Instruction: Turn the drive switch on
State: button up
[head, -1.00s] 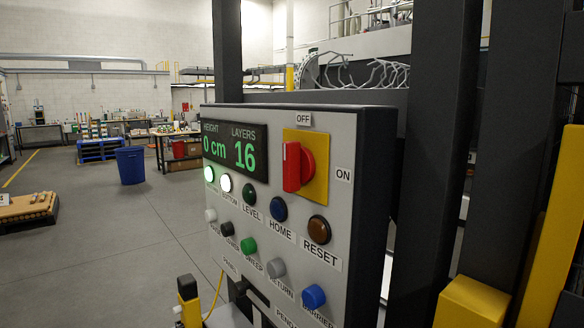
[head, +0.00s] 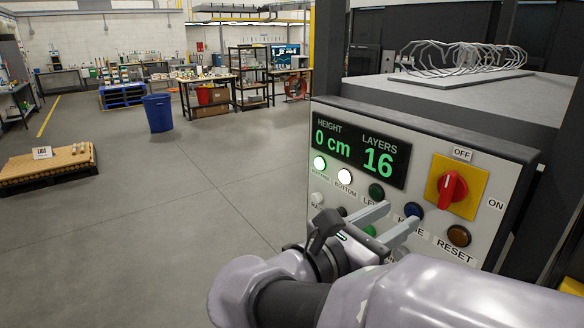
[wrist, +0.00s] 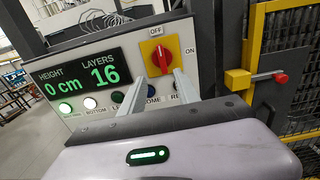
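The drive switch (head: 452,189) is a red rotary knob on a yellow square plate at the upper right of the control panel. Its grip stands roughly vertical, in line with the OFF label above; the ON label is to its right. It also shows in the wrist view (wrist: 161,56). My gripper (head: 405,216) is in front of the panel's button rows, left of and below the switch in the head view. Its two grey fingers are apart with nothing between them. In the wrist view my gripper (wrist: 163,74) has its fingertips just below the knob, apart from it.
The panel's display (head: 358,150) reads 0 cm and 16 layers, with two lit white buttons below. Open floor (head: 200,200) lies left, with a blue bin (head: 158,112) beyond.

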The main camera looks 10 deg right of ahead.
aim_at(445, 189)
jog(key=x, duration=0.8)
jog(key=b+x, duration=0.1)
jog(key=x, duration=0.7)
jog(key=shift+s+d+f, duration=0.1)
jog(key=shift+s+d, duration=0.05)
jog(key=shift+s, duration=0.05)
grip_shut()
